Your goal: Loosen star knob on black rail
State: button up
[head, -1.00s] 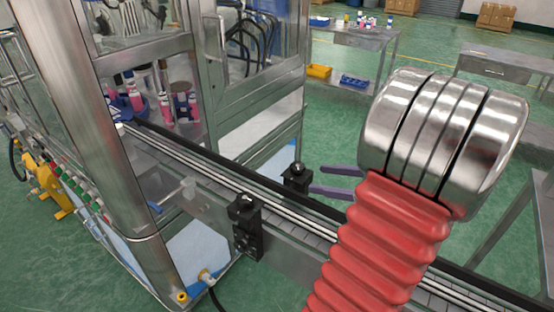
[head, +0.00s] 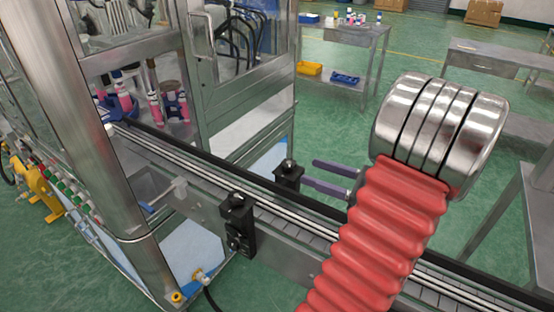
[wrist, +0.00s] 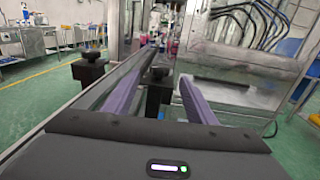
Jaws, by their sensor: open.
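A small black block with a dark knob on top (head: 288,165) stands on the far side of the conveyor's black rail (head: 250,180). My gripper (head: 308,172) is open, its two purple fingers pointing at this block from the right, with a small gap in the head view. In the wrist view the same knob (wrist: 158,73) shows between the fingers of my gripper (wrist: 167,66). I cannot tell whether the fingertips overlap it in depth. A second black block with a knob (head: 237,202) is on the near side; it stands left of my fingers in the wrist view (wrist: 89,60).
A steel-framed machine cabinet (head: 205,110) with a glazed door and pink bottles (head: 155,107) inside stands to the left. The conveyor runs through it. A table (head: 345,35) with small bottles stands at the back. Green floor lies open beyond the conveyor.

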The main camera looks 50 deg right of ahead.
aim_at(289, 166)
jog(key=w+a, duration=0.2)
jog(key=w, duration=1)
jog(key=shift+w, duration=0.15)
jog(key=shift+c, duration=0.6)
jog(key=c, duration=0.9)
